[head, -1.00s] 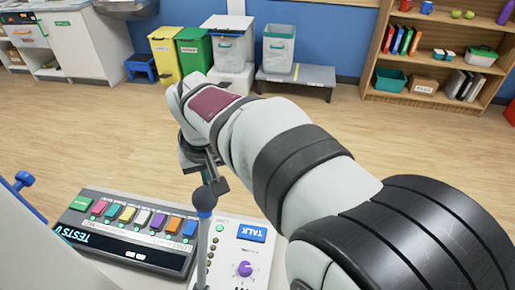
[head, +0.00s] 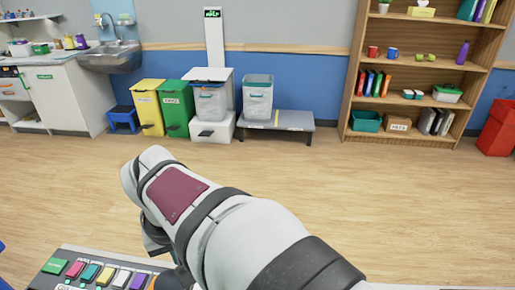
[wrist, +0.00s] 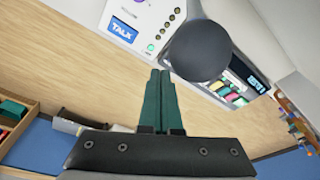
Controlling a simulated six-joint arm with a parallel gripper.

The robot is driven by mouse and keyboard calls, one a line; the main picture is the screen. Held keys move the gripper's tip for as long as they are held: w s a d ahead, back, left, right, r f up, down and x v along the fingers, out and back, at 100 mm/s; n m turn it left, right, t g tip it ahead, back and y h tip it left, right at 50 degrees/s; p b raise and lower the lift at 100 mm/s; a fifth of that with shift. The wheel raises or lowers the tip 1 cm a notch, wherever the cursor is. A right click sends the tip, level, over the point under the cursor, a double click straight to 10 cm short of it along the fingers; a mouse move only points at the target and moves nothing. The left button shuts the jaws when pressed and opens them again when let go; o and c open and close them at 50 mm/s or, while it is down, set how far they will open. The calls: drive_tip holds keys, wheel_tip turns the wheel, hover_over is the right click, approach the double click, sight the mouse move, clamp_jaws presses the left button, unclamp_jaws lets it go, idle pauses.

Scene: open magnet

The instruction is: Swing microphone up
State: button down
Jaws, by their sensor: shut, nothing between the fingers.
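The microphone's dark round head (wrist: 199,50) shows in the wrist view, just beyond and to the right of my fingertips. Whether the fingers touch it I cannot tell. The microphone is not visible in the head view now. My gripper (wrist: 161,72) has its two green fingers together, with nothing between them. In the head view my arm hides most of the gripper. The white talk panel (wrist: 138,22) with a blue TALK button (wrist: 122,30) lies beyond the fingers in the wrist view.
A console with coloured buttons (head: 97,272) stands at the lower left of the head view; it also shows in the wrist view (wrist: 235,88). Bins (head: 147,104), a grey bench (head: 275,124) and a shelf (head: 420,70) stand along the far wall. The wooden floor between is clear.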

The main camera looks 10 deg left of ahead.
sight(171, 274)
drive_tip(key=shift+s+r, duration=0.15)
drive_tip(key=shift+r, duration=0.1)
drive_tip(key=shift+s+r, duration=0.15)
drive_tip(key=shift+s, duration=0.85)
drive_tip(key=shift+s+r, duration=0.1)
drive_tip(key=shift+s, duration=0.85)
wheel_tip(171, 274, up, 10)
drive_tip(key=w, duration=0.3)
drive_tip(key=s+d+f+m, duration=0.1)
drive_tip(key=d+f+m, duration=0.2)
drive_tip(key=d, duration=0.7)
drive_tip(key=s+d+f+m+g, duration=0.2)
drive_tip(key=s+d+f+m, duration=0.6)
drive_tip(key=s+d+f, duration=0.3)
drive_tip(key=shift+s+d+f+m+y, duration=0.35)
drive_tip(key=shift+s+d, duration=0.55)
drive_tip(key=shift+d, duration=0.35)
